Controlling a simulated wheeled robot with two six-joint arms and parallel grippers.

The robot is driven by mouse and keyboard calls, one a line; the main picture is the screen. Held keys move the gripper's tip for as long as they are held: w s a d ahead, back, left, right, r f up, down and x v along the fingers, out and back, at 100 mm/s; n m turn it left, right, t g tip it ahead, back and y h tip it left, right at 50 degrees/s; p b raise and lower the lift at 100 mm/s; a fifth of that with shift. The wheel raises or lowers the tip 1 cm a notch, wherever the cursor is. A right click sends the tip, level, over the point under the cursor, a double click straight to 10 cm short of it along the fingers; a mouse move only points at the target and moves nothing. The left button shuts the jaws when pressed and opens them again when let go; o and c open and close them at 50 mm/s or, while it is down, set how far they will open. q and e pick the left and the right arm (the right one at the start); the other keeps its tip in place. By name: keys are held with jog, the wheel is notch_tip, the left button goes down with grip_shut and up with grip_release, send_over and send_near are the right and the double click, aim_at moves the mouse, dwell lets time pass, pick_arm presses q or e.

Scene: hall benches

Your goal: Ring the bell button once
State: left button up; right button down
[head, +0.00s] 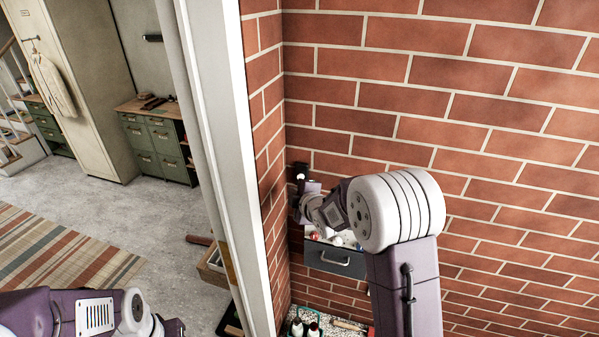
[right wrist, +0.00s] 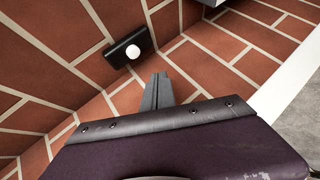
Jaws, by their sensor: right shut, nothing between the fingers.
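The bell button (right wrist: 133,51) is a small white round knob on a black plate (right wrist: 119,51), fixed to the red brick wall. It also shows in the head view (head: 300,177), close to the wall's inner corner. My right gripper (right wrist: 160,79) is shut and empty, its fingertips together. In the right wrist view the tips lie below and to the right of the button, apart from it in the picture. In the head view my right gripper (head: 299,192) is small and partly hidden by its own wrist. My left arm shows at the lower left, but its gripper is out of frame.
A grey drawer unit (head: 335,259) with small items on top stands below my right wrist. A white door frame (head: 222,150) edges the brick corner on the left. Beyond it are a green cabinet (head: 155,147), a striped rug (head: 60,255) and open floor.

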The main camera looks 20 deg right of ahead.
aim_at(301, 177)
pick_arm(q)
jog(key=shift+d+r+p, duration=0.1)
jog(key=shift+r+p, duration=0.2)
jog(key=shift+r, duration=0.45)
pick_arm(e)
jog(key=w+d, duration=0.2)
jog(key=w, duration=0.1)
jog(key=shift+d, duration=0.2)
pick_arm(q)
jog(key=shift+w, duration=0.1)
pick_arm(e)
jog(key=shift+w+f, duration=0.1)
jog(key=shift+w, duration=0.05)
dwell(0.9)
pick_arm(q)
jog(key=shift+f, duration=0.1)
pick_arm(e)
jog(key=shift+w+d, duration=0.2)
jog(key=shift+w, duration=0.15)
